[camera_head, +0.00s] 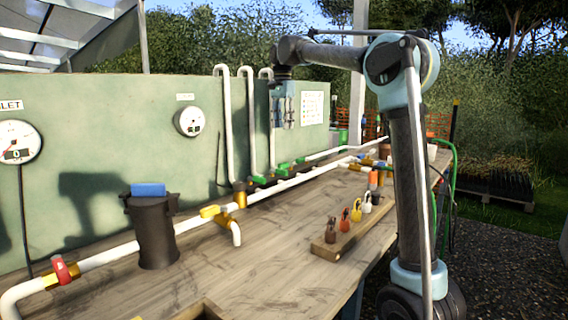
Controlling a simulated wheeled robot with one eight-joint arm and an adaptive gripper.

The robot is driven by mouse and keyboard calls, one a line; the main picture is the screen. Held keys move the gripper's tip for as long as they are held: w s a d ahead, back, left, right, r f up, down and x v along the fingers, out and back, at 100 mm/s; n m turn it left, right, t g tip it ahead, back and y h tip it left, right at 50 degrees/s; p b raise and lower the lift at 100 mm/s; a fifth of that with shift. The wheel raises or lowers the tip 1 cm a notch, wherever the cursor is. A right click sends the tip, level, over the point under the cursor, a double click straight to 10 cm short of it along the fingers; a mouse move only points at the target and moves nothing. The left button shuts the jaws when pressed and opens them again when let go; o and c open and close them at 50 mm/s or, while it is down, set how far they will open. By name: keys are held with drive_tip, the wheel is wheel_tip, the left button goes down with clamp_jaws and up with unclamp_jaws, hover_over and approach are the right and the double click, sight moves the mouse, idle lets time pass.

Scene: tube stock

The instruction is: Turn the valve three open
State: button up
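My gripper (284,122) hangs pointing down in front of the green wall panel, at the height of the upper white pipes. It is clear of the valves and holds nothing that I can make out; its fingers are too small to judge. Below it, several green valve handles (258,180) sit at the feet of the vertical white pipes. A yellow valve handle (211,211) is nearer on the long white pipe, and a red valve (64,270) is at the near left. A blue handle (362,155) shows farther right. I see no readable number marking valve three.
The wooden bench (240,275) carries a dark canister (152,232) with a blue top and a wooden block (345,234) with several coloured padlocks. Gauges (189,122) hang on the green panel (110,110). The bench's middle front is clear.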

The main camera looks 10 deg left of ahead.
sight(286, 165)
wheel_tip(286, 165, down, 16)
drive_tip(key=shift+r, duration=0.15)
idle(0.4)
clamp_jaws()
